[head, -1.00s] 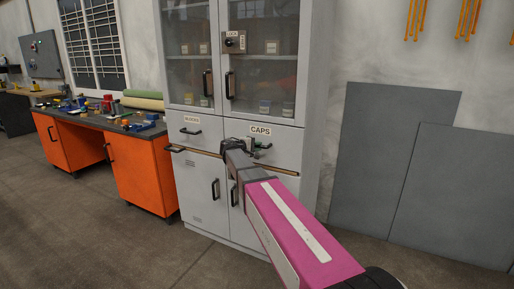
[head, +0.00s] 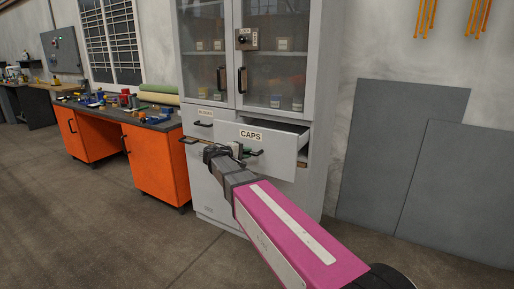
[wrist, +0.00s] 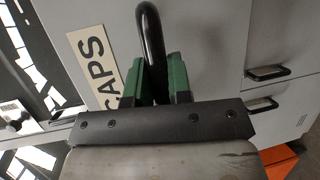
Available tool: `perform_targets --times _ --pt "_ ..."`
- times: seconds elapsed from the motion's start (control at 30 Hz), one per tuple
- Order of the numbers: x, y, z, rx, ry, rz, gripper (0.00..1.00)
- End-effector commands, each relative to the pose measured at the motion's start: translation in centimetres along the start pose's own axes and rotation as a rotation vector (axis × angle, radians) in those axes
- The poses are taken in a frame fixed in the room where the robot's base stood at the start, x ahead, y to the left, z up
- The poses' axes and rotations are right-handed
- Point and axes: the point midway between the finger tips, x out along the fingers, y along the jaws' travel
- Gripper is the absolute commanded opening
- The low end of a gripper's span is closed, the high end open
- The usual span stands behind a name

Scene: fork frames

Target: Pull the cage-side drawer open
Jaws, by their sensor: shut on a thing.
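The drawer labelled CAPS (head: 283,147), at the right of the grey cabinet (head: 325,120), stands partly out, with a dark gap showing above its front. In the wrist view its front (wrist: 205,50) and the CAPS label (wrist: 96,62) fill much of the picture. My gripper (head: 246,152) is at this drawer's front. In the wrist view its green fingers are shut on the black bar handle (wrist: 149,25), one finger on each side. The handle's lower part is hidden between the fingers.
A second labelled drawer (head: 203,117), closed, is left of CAPS. Glass doors (head: 272,75) are above. An orange workbench (head: 157,163) with loose items stands left. Grey panels (head: 400,150) lean on the wall at right. The foreground floor (head: 110,235) is clear.

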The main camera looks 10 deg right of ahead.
Motion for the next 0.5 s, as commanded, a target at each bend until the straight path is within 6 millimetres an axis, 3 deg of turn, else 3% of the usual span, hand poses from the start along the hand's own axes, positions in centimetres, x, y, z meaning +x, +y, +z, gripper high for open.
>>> perform_targets --times 0.03,0.2,0.5 --pt "-1.6 -0.4 0.9 0.000 0.004 -0.001 0.00" --pt "-5.4 -1.2 2.4 -0.001 0.003 -0.001 0.00" --pt "-9.0 -2.0 3.8 0.000 0.001 -0.001 0.00"
